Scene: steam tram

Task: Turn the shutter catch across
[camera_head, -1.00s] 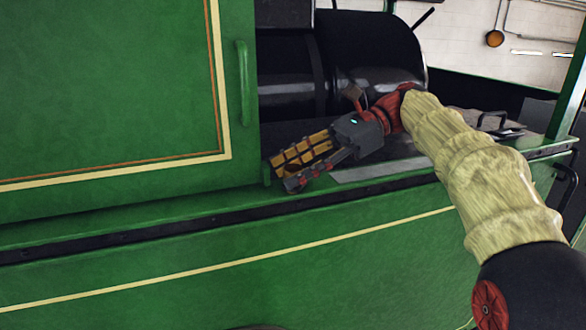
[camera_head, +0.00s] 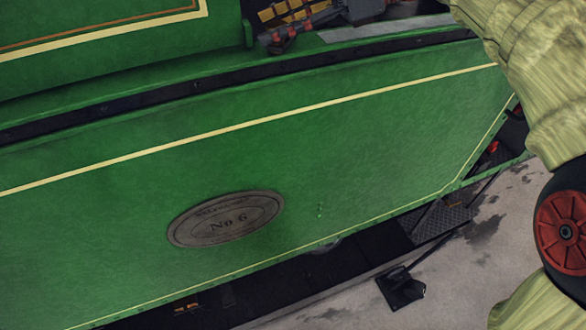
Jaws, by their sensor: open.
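My gripper (camera_head: 268,28) is open at the top edge of the picture, just above the tram side's dark top ledge. A small green upright piece (camera_head: 248,33) stands at the panel's lower right corner, beside the fingers. I cannot tell whether it is the catch, and no other catch is visible.
The green tram side (camera_head: 330,150) fills most of the view, with an oval number plate (camera_head: 226,218) reading No 6. A dark step (camera_head: 402,288) hangs low at the right. Grey paved floor (camera_head: 480,235) shows at lower right.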

